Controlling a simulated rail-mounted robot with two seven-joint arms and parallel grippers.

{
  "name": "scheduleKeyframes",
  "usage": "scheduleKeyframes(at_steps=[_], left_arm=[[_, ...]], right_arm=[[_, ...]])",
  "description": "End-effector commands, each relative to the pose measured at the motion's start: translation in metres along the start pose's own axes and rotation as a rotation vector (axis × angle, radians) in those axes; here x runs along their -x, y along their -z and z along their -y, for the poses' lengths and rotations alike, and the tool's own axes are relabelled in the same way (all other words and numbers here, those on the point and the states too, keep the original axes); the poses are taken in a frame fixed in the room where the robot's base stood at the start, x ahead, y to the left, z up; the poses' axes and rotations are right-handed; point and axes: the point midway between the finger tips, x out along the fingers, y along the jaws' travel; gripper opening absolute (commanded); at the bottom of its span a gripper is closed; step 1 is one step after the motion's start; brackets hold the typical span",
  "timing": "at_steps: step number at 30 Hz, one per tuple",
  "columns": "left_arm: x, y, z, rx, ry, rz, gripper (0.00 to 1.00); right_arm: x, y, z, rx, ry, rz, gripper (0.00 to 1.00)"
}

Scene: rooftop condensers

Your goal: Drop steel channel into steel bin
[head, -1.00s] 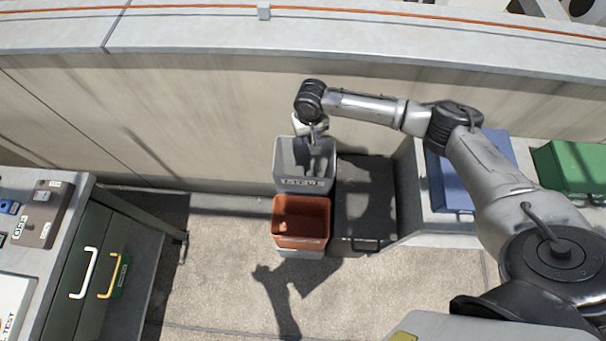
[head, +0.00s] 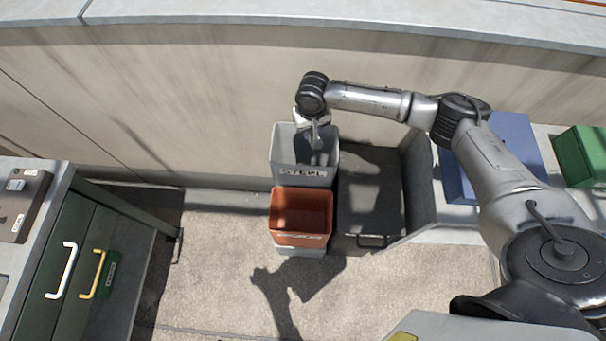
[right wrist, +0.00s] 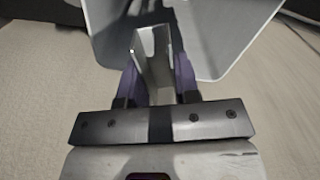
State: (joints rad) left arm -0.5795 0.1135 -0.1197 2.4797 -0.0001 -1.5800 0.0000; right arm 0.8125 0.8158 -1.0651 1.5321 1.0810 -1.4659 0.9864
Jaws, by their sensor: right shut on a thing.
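The steel bin (head: 304,178) is a grey open-topped bin with a label on its front, in the middle of the head view against the wall. My right gripper (head: 316,140) is over its opening. In the right wrist view my right gripper (right wrist: 158,88) is shut on the steel channel (right wrist: 153,60), a short grey U-shaped piece. The channel's far end points into the mouth of the bin, whose wall (right wrist: 225,40) shows around it. I cannot tell how deep the channel reaches. My left gripper is not in view.
An orange-red bin (head: 300,240) stands directly in front of the steel bin. A dark box (head: 368,205) stands at its right. Blue (head: 510,150) and green (head: 582,158) containers sit further right. A green drawer cabinet (head: 75,265) is at left. Floor between is clear.

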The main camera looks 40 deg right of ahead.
Motion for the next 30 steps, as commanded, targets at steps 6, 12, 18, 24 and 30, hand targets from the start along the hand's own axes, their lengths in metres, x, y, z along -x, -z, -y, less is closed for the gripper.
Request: scheduleKeyframes(at_steps=[6, 12, 18, 24, 30], left_arm=[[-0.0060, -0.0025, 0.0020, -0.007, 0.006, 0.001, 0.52], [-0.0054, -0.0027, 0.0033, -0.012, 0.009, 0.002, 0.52], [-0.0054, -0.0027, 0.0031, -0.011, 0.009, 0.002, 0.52], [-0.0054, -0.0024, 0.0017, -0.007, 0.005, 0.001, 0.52], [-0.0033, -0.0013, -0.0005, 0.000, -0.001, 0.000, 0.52]], right_arm=[[-0.0031, 0.0004, 0.0000, 0.000, 0.000, -0.001, 0.02], [-0.0027, 0.0003, 0.0001, 0.000, 0.000, -0.001, 0.32], [-0.0030, 0.0002, 0.0001, 0.000, 0.000, -0.001, 0.51], [-0.0032, 0.0001, 0.0001, 0.000, 0.000, 0.000, 0.59], [0.0016, 0.0001, 0.0000, 0.000, 0.000, 0.000, 0.59]])
